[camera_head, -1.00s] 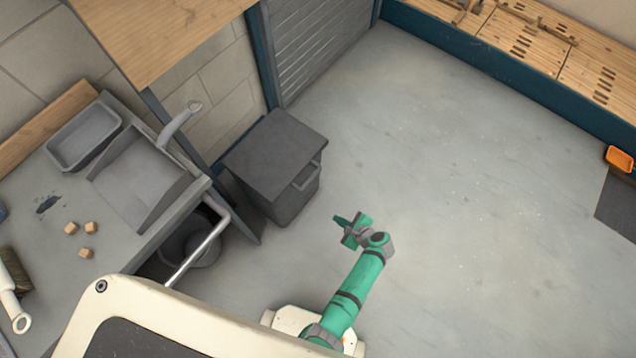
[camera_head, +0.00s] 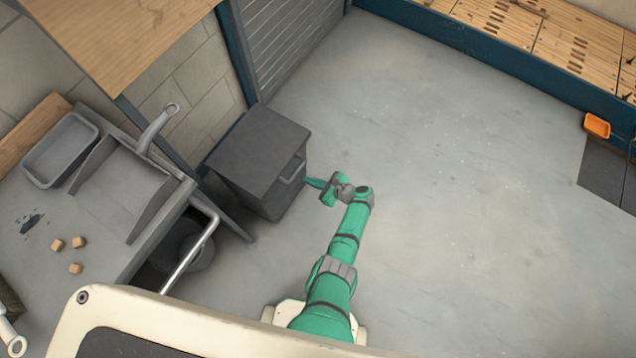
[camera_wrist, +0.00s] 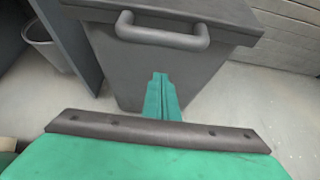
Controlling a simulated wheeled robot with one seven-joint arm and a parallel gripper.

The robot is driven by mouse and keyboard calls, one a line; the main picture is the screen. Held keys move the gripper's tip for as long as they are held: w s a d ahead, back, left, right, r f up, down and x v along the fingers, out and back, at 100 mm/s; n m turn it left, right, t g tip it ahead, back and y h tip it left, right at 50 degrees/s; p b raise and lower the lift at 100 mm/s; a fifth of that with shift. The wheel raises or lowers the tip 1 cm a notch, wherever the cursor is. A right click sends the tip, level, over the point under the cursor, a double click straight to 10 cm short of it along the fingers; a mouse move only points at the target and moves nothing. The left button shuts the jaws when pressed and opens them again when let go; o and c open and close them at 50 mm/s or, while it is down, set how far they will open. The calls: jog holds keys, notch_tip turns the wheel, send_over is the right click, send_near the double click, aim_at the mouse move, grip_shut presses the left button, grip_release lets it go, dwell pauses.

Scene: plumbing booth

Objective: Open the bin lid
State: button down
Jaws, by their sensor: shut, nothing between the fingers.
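The bin (camera_head: 262,190) is a dark grey box on the floor with its flat lid (camera_head: 258,143) down. A grey bar handle (camera_head: 293,170) sticks out from the bin's right side near the lid. In the wrist view the handle (camera_wrist: 162,34) spans the upper middle, on the bin's front (camera_wrist: 140,75) just under the lid edge (camera_wrist: 170,8). My green gripper (camera_head: 315,184) is shut and empty. It is just right of the bin and points at it. In the wrist view its fingertips (camera_wrist: 160,80) are below the handle; whether they touch the bin front cannot be told.
A workbench (camera_head: 95,245) with a dustpan (camera_head: 125,190), a tray (camera_head: 62,150) and small wooden blocks stands left of the bin. A round bucket (camera_head: 185,245) is under it.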

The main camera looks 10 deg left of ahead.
jog(key=a+r, duration=0.2)
jog(key=shift+w+a+r, duration=0.35)
jog(key=shift+w, duration=0.05)
dwell(0.6)
